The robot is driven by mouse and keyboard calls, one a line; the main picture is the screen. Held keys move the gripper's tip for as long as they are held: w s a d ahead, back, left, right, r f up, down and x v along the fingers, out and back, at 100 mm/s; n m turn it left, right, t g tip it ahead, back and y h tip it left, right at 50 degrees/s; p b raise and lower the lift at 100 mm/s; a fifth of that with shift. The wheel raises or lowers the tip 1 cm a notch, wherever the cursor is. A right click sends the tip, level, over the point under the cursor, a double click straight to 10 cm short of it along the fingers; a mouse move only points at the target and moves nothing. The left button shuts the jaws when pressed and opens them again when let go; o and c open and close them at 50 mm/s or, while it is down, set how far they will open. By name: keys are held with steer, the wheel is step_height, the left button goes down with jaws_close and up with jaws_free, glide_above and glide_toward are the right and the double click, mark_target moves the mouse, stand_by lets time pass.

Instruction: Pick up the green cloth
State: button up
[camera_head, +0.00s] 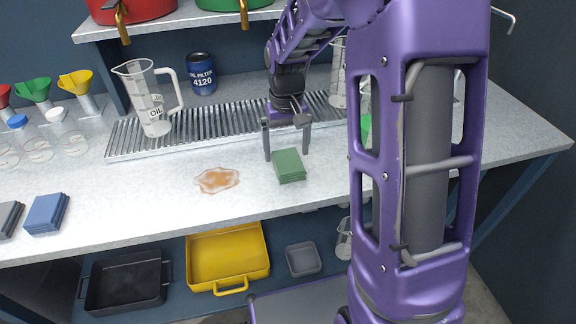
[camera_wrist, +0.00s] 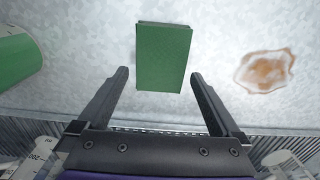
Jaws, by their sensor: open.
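The green cloth (camera_head: 289,165) is a folded stack lying flat on the pale counter, below my gripper (camera_head: 287,142) in the head view. My gripper is open and empty, with its two fingers spread and pointing down above the cloth. In the wrist view the cloth (camera_wrist: 163,57) lies just beyond the fingertips of my gripper (camera_wrist: 158,76), roughly in line with the gap between them. No finger visibly touches it.
A brown spill (camera_head: 217,180) lies left of the cloth. A drain grate (camera_head: 220,127) runs behind it, with an oil jug (camera_head: 151,105) and a blue oil filter can (camera_head: 201,74). Blue cloths (camera_head: 47,213) lie at the left. A green object (camera_wrist: 15,55) shows in the wrist view.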

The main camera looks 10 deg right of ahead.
mark_target(286, 156)
steer(key=shift+f, duration=0.7)
steer(key=c, duration=1.2)
steer(key=shift+r, duration=0.15)
step_height(286, 156, up, 10)
steer(key=shift+f+p, duration=0.1)
steer(key=shift+p, duration=0.8)
steer(key=o, duration=0.7)
steer(key=c, duration=0.5)
